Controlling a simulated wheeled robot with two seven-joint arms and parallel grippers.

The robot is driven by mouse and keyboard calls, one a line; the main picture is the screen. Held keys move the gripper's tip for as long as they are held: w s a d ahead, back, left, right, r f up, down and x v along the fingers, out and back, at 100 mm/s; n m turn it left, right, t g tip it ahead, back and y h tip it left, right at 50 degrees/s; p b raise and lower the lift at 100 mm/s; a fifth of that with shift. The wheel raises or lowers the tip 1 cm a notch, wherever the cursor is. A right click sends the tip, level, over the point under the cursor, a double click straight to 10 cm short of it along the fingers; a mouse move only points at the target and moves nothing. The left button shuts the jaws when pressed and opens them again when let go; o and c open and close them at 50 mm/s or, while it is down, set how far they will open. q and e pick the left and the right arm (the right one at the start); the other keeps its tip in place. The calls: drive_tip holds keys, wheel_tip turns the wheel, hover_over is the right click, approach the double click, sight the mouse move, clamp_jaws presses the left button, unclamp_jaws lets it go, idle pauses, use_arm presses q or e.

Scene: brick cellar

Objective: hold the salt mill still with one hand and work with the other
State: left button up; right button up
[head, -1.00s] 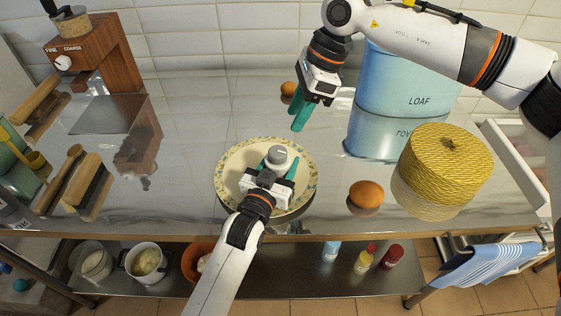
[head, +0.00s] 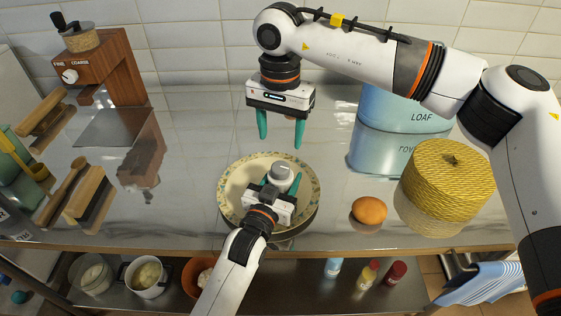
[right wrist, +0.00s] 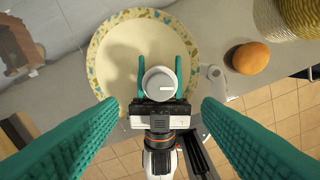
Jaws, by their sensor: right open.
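The salt mill (head: 280,177) is a grey cylinder with a round light top, upright over the cream plate with a patterned rim (head: 231,176). In the right wrist view the mill (right wrist: 158,82) shows from above, with a pale line on its top. My left gripper (head: 276,186) comes from the front edge, its teal fingers on either side of the mill, apparently closed against it. My right gripper (head: 281,135) is open and empty, pointing down above and behind the mill. In the right wrist view its fingers (right wrist: 160,112) are spread wide around the mill's line of sight, not touching it.
The metal counter between is clear.

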sight(281, 166)
wheel_tip(281, 166, down, 9)
drive_tip(key=shift+r, duration=0.1)
idle(0.3)
drive_tip(key=c, duration=1)
drive_tip(key=shift+m, duration=0.3)
